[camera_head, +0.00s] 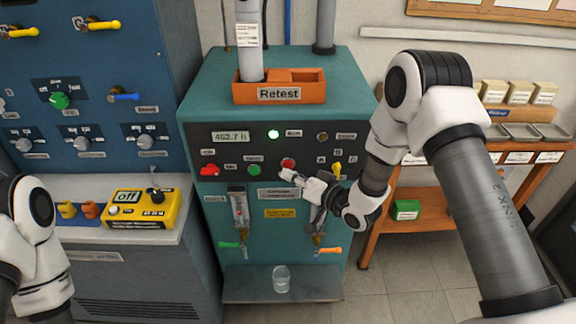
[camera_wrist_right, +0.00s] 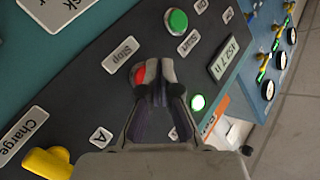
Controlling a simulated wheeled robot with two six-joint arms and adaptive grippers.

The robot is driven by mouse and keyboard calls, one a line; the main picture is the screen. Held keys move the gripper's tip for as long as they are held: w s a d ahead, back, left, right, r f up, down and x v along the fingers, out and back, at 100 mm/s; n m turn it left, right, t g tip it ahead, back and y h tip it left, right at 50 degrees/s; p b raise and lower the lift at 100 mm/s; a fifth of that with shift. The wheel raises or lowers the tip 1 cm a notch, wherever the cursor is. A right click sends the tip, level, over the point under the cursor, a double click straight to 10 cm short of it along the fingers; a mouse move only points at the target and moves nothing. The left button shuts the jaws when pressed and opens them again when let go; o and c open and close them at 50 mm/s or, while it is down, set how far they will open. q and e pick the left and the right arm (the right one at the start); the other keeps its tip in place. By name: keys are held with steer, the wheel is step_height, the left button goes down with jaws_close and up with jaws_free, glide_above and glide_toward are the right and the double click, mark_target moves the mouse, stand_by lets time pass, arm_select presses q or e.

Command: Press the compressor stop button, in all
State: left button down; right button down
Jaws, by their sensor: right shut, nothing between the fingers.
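The red stop button (camera_head: 288,163) sits on the dark panel of the teal compressor bench (camera_head: 215,88). My right gripper (camera_head: 287,175) is shut and empty, with its fingertips just below the button in the head view. In the right wrist view the red button (camera_wrist_right: 139,75) shows beside and partly behind the closed fingertips (camera_wrist_right: 154,70). Its "Stop" label (camera_wrist_right: 122,53) is next to it. I cannot tell whether the fingertips touch the button. My left gripper is out of view; only part of my left arm shows at the left edge.
A green start button (camera_head: 254,170) sits left of the red one. A red knob (camera_head: 209,170) and a yellow lever (camera_head: 337,169) are on the same panel. A lit green lamp (camera_head: 273,134) and a display (camera_head: 230,136) are above. A glass (camera_head: 281,279) stands on the lower shelf.

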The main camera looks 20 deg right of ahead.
stand_by(0.3)
steer(key=shift+w+d, duration=0.1)
steer(key=shift+w, duration=0.3)
steer(key=shift+w+d, duration=0.15)
steer(key=shift+w, duration=0.3)
stand_by(0.8)
steer(key=shift+s+a, duration=0.25)
steer(key=shift+s, duration=0.6)
steer(key=s, duration=0.2)
steer(key=s+a, duration=0.1)
steer(key=s, duration=0.1)
steer(key=shift+s+a, duration=0.2)
steer(key=shift+s, duration=0.2)
stand_by(0.3)
